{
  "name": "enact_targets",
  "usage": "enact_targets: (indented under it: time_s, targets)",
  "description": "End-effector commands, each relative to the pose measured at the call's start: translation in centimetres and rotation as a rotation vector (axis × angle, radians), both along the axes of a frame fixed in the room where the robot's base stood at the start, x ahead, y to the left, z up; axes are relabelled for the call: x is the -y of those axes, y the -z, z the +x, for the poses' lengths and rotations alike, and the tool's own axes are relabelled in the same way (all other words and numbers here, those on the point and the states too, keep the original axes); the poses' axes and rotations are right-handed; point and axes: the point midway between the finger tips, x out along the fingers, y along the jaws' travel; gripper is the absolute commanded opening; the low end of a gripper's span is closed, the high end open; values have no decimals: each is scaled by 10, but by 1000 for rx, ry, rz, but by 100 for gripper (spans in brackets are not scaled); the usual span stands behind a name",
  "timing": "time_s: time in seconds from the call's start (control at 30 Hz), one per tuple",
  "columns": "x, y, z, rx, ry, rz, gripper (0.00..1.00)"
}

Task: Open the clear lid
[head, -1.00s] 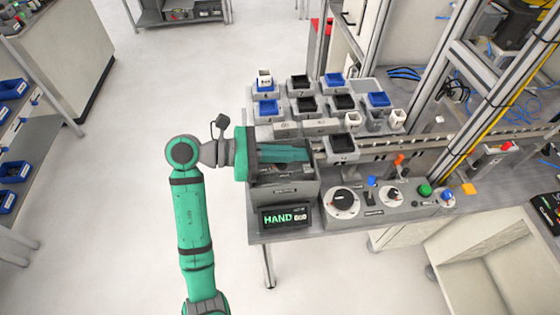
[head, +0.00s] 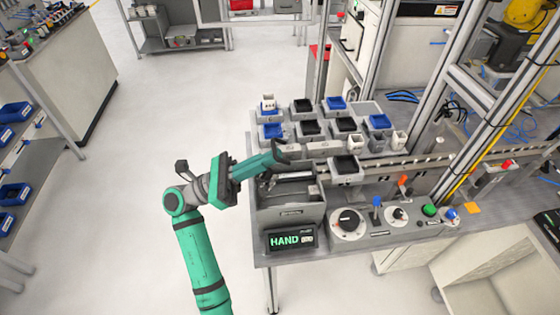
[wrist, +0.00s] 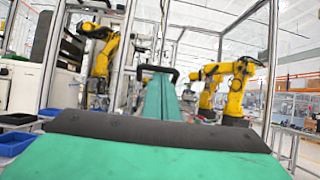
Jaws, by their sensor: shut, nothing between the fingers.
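The grey box (head: 290,212) stands at the near left corner of the workbench. Its top shows dark and light parts inside (head: 288,183). I cannot make out a clear lid over it, nor tell whether one is raised or down. My gripper (head: 284,152) is shut and empty, above the box's back edge, tilted upward to the right. I cannot tell if it touches anything. In the wrist view the gripper's dark fingertips (wrist: 158,73) point away toward yellow robot arms.
Behind the box are blue and black trays (head: 312,127). A HAND display (head: 291,239) is on the box's front side. A control panel with knobs (head: 348,222) lies to the right. An aluminium post (head: 375,65) rises behind.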

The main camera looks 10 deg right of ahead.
Motion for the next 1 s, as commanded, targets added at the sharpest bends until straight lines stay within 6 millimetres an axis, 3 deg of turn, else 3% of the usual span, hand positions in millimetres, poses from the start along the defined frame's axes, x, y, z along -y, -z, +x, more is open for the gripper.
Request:
enact_targets:
  time_s: [0.5,1.0]
  targets:
    - [-46,-6,2,1,-2,-11,0]
    - [-55,-5,1,1,-2,-10,0]
